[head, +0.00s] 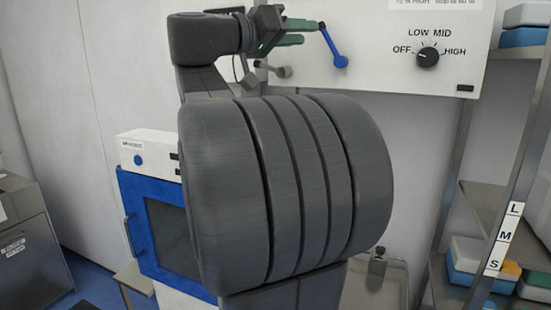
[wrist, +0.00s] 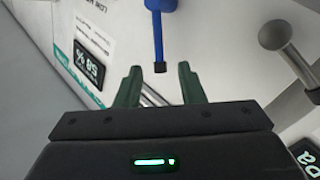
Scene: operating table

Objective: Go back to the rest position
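My gripper (head: 311,32) is raised in front of the white machine panel, at the top middle of the head view. In the wrist view its two green fingers (wrist: 160,68) are apart with nothing held between them. A blue lever (head: 332,46) with a round end is close beyond the fingertips in the head view. In the wrist view the lever (wrist: 158,35) hangs from above, and its dark tip shows in line with the finger gap. I cannot tell whether the fingers touch it. My dark grey arm hides much of the scene.
The white panel (head: 390,75) has an OFF-LOW-MID-HIGH dial (head: 427,57). A grey knob (wrist: 272,34) stands right of the gripper. A blue-fronted cabinet (head: 138,222) is left, and a shelf (head: 490,207) with boxes is right. A grey cabinet (head: 30,245) is at far left.

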